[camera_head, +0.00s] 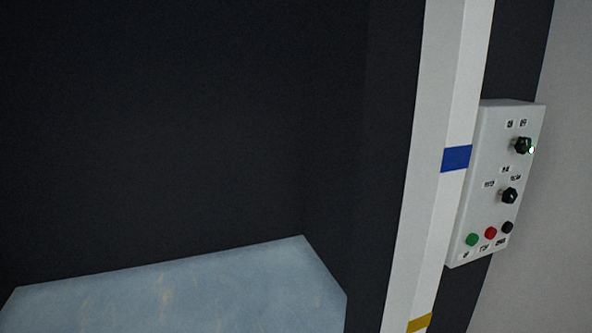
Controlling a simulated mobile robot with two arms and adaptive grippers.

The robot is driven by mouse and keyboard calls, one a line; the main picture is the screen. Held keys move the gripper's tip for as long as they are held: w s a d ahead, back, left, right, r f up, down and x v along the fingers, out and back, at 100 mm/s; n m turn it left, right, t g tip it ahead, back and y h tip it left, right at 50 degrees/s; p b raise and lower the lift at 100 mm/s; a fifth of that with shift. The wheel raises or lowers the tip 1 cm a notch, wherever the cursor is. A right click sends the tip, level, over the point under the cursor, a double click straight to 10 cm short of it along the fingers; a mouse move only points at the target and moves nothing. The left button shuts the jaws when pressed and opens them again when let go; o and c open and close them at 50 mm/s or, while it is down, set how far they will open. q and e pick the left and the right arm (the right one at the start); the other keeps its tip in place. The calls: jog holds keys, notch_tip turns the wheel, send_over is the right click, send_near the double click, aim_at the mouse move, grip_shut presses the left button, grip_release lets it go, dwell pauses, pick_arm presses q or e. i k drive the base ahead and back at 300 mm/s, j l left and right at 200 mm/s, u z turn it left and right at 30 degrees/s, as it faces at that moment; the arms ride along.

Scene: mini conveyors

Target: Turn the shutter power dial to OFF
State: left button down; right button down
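A white control box (487,232) is mounted at the right of the head view, beside a white post. Its upper dial (522,146) is dark, with a small bright spot at its right side. A second black dial (509,196) sits below it. The labels around both dials are too small to read, so I cannot tell which is the shutter power dial or its setting. A green button (472,239), a red button (490,233) and a black button (507,228) line the bottom. Neither of my grippers is in view.
The white post (437,120), with a blue band (456,158) and a yellow band (419,323), stands just left of the box. A worn pale blue flat surface (200,290) lies at the lower left. A dark panel (200,120) fills the left. A grey wall (560,210) is at the right.

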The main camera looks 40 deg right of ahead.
aim_at(523, 146)
jog(key=z, duration=2.35)
